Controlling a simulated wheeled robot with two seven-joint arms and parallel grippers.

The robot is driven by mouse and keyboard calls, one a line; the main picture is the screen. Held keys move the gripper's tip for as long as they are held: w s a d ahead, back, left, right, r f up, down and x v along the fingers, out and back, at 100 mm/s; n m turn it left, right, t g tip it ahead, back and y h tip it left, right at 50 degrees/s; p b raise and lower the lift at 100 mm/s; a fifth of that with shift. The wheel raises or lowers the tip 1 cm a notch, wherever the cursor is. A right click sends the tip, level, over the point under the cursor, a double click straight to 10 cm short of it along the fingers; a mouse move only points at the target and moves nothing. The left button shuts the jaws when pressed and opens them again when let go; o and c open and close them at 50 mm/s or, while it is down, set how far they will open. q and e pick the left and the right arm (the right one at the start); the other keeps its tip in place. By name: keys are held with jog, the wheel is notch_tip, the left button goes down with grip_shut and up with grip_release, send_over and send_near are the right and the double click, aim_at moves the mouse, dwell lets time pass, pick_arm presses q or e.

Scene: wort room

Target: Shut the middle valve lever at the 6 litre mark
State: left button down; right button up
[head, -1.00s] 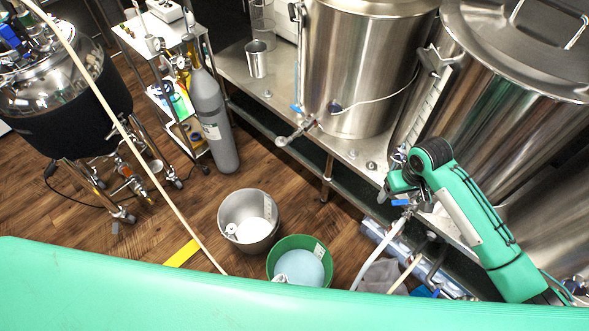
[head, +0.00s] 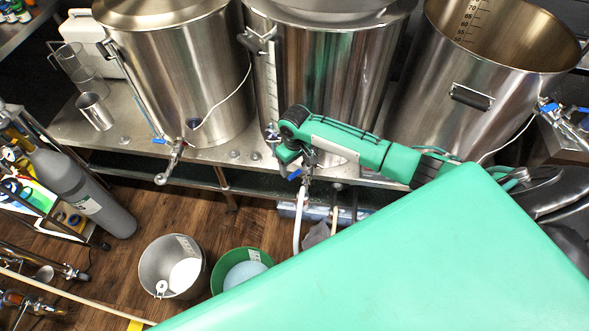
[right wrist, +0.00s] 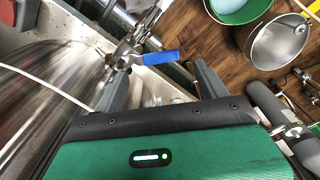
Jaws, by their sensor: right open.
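The middle kettle (head: 330,85) is a steel pot with a scale strip (head: 270,85) on its left side. Its valve has a blue lever (head: 294,174), just below my right gripper (head: 288,158). In the right wrist view the blue lever (right wrist: 160,57) lies roughly crosswise ahead of the gap between the fingers of my right gripper (right wrist: 162,85). The jaws are apart and nothing is held between them. The liquid level against the scale is too small to read. My left gripper is not in view.
Other steel kettles stand left (head: 175,75) and right (head: 480,50) on the steel bench. A white hose (head: 298,225) hangs below the middle valve. A steel bucket (head: 152,262) and a green bucket (head: 218,272) stand on the floor, with a grey gas cylinder (head: 85,190) at left.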

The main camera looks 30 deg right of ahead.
aim_at(295, 174)
jog(key=shift+f, duration=2.15)
jog(key=shift+c, duration=0.4)
jog(key=c, duration=1.3)
jog(key=shift+w+a+r+m+p, duration=0.2)
jog(key=shift+m+p, duration=0.3)
jog(key=shift+p, duration=0.55)
jog(key=shift+w+d+f+m+p, duration=0.1)
jog(key=shift+w+f+m+p, duration=0.1)
jog(key=shift+w+m+p, duration=0.15)
jog(key=o, duration=1.4)
